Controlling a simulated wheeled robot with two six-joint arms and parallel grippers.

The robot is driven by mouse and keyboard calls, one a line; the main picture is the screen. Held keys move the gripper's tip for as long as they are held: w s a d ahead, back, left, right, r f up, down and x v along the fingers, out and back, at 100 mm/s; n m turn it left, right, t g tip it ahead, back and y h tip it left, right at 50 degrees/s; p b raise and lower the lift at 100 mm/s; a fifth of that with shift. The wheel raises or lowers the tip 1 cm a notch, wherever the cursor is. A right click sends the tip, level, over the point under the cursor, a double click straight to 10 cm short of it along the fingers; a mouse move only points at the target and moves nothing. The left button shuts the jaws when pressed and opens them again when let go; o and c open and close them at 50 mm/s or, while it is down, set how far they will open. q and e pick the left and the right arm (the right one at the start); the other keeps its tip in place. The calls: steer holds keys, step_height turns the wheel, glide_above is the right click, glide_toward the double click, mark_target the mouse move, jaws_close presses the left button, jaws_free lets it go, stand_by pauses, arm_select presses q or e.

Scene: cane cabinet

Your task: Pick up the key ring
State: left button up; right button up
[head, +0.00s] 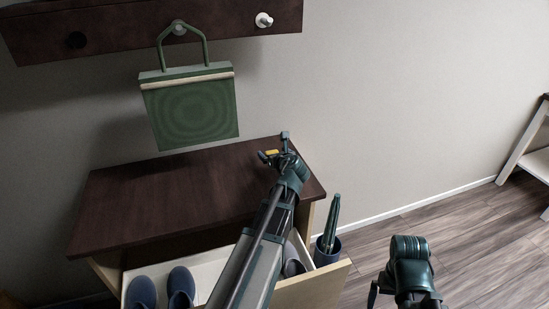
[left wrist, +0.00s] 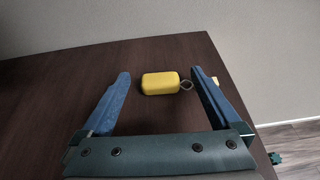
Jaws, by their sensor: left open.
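The key ring shows in the left wrist view as a rounded yellow fob (left wrist: 159,83) with a small metal ring (left wrist: 186,85) at its right end. It lies on the dark cabinet top; in the head view a bit of yellow (head: 271,152) shows there. A small yellow piece shows just past the right finger; I cannot tell if it belongs to the key ring. My left gripper (head: 273,147) is open, its blue fingers on either side of the fob, apart from it (left wrist: 161,76). My right arm (head: 410,270) hangs at lower right; its jaws are unclear.
The cabinet top (head: 150,195) is otherwise clear. Its drawer (head: 310,288) is open, with blue shoes (head: 180,285) inside. An umbrella (head: 331,222) stands in a blue bin (head: 327,252) at right. A green bag (head: 192,110) hangs from a wall rack (head: 120,38) behind.

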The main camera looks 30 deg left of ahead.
mark_target(272, 151)
arm_select(q)
steer(key=shift+x, duration=1)
steer(key=shift+s, duration=0.1)
steer(key=c, duration=1.4)
steer(key=shift+r, duration=0.15)
steer(key=shift+c, duration=0.3)
step_height(272, 151, up, 10)
steer(key=p, duration=1)
